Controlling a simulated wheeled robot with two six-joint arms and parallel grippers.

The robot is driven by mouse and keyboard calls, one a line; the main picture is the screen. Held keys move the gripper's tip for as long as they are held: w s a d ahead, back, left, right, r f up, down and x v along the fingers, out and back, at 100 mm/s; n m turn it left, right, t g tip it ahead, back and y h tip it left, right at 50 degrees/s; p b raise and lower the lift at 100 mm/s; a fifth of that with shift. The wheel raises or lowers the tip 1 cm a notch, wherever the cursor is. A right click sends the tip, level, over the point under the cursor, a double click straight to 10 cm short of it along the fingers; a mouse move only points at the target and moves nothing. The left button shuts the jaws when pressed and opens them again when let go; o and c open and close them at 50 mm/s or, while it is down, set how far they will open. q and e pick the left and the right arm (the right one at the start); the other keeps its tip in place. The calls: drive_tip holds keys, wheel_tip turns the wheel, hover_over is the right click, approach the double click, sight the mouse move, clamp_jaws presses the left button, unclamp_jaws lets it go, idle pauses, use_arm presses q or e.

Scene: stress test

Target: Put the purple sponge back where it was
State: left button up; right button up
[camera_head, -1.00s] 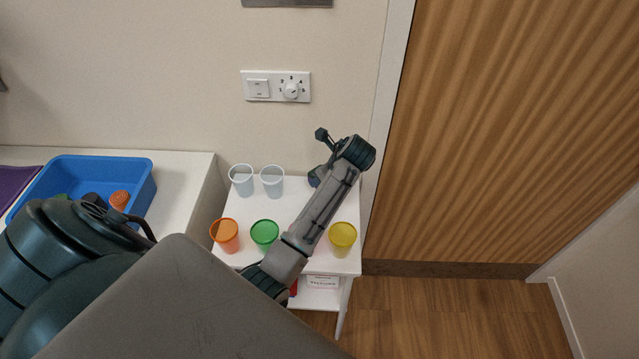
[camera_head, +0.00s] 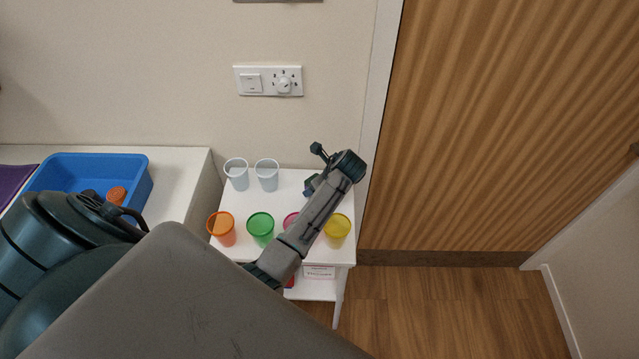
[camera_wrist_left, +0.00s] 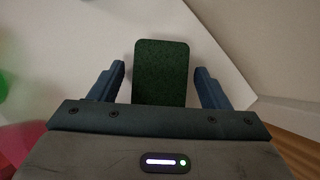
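In the left wrist view a flat rounded block with a dark green rough face (camera_wrist_left: 161,72) lies between the fingers of my left gripper (camera_wrist_left: 161,85). There is a gap on both sides, so the gripper is open around or above it. No purple shows on it from here; I cannot tell whether it is the purple sponge. In the head view my left gripper (camera_head: 314,170) is over the back right of the small white table (camera_head: 290,186). The block cannot be made out clearly there. My right gripper is not in view.
Orange (camera_head: 222,230), green (camera_head: 261,229), pink (camera_head: 290,219) and yellow (camera_head: 337,228) cups stand along the table's front. Two clear cups (camera_head: 237,175) (camera_head: 267,175) stand at the back left. A blue tub (camera_head: 97,166) sits on the left counter. A wooden door (camera_head: 500,120) is at right.

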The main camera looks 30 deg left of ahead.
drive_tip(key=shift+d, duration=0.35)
use_arm(q)
drive_tip(key=shift+d+r, duration=0.35)
drive_tip(key=shift+r, duration=0.2)
drive_tip(key=b+v, duration=0.1)
drive_tip(key=v, duration=1)
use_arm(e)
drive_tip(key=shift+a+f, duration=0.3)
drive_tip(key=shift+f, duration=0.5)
